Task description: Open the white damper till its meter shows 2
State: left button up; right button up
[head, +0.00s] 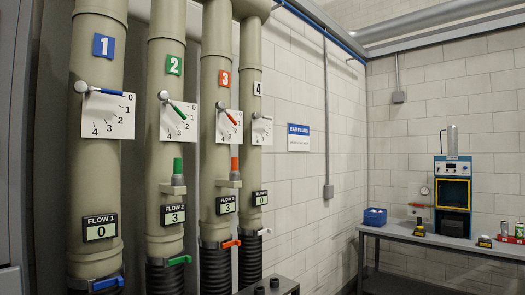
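The pipe's meter (260,198), lower down, shows 0. A second white handle (264,232) is near the pipe's bottom. Neither of my grippers shows in this view.
Pipe 1 (94,165) has a blue lever and its meter shows 0. Pipe 2 (165,140) has a green lever and pipe 3 (216,150) a red one; both meters show 3. A workbench (400,232) with equipment stands right. A dark object (283,288) is low in front of pipe 4.

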aim_at(255, 116)
jog(key=z, duration=0.6)
jog(key=i, duration=3.3)
jog(key=u, duration=0.5)
